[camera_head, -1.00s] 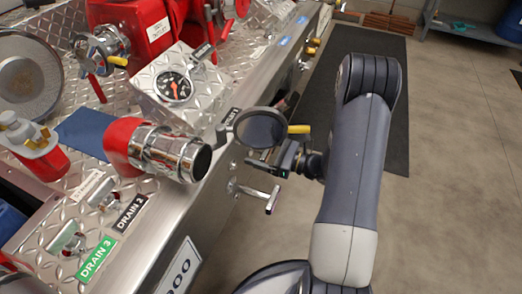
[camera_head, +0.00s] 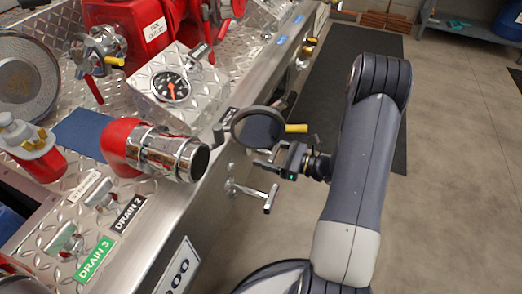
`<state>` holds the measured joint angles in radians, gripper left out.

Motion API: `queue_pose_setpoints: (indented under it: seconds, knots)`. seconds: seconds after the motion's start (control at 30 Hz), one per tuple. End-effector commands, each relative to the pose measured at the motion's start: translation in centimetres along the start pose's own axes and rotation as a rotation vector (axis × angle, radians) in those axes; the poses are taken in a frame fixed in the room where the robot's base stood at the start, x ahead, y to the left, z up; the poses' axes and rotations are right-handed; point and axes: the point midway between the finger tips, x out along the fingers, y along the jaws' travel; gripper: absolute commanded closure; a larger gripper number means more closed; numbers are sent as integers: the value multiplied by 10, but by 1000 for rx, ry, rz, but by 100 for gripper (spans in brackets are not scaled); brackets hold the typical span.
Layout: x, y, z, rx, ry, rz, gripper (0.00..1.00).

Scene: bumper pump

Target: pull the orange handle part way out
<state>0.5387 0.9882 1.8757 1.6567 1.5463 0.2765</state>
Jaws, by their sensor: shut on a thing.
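My gripper (camera_head: 268,160) is at the panel's front face, just below a round dark cap and above a silver T-handle. Its jaws point left toward the panel. They are shut on a handle, which I take to be the orange handle. The held part is dark, small and mostly hidden by the jaws, so its colour and how far out it stands cannot be told. A yellow-orange lever (camera_head: 296,128) sticks out right of the cap, above my gripper and apart from the jaws.
The round dark cap (camera_head: 258,128) hangs close above my gripper. The silver T-handle (camera_head: 270,198) juts out just below. A chrome and red outlet (camera_head: 160,150) stands to the left. Free floor (camera_head: 440,200) with a black mat (camera_head: 335,85) lies to the right.

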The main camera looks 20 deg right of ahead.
Motion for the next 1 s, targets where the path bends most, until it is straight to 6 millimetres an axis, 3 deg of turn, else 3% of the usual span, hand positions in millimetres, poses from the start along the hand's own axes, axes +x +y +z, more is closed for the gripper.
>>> queue_pose_setpoints:
  seconds: [0.23,0.27,0.5,0.83,1.0]
  knots:
    - [-1,0,0,0,0,-2,68]
    - [-1,0,0,0,0,-2,27]
    - [-1,0,0,0,0,-1,7]
    - [-4,0,0,0,0,-2,5]
    - [-24,-1,0,1,1,-5,5]
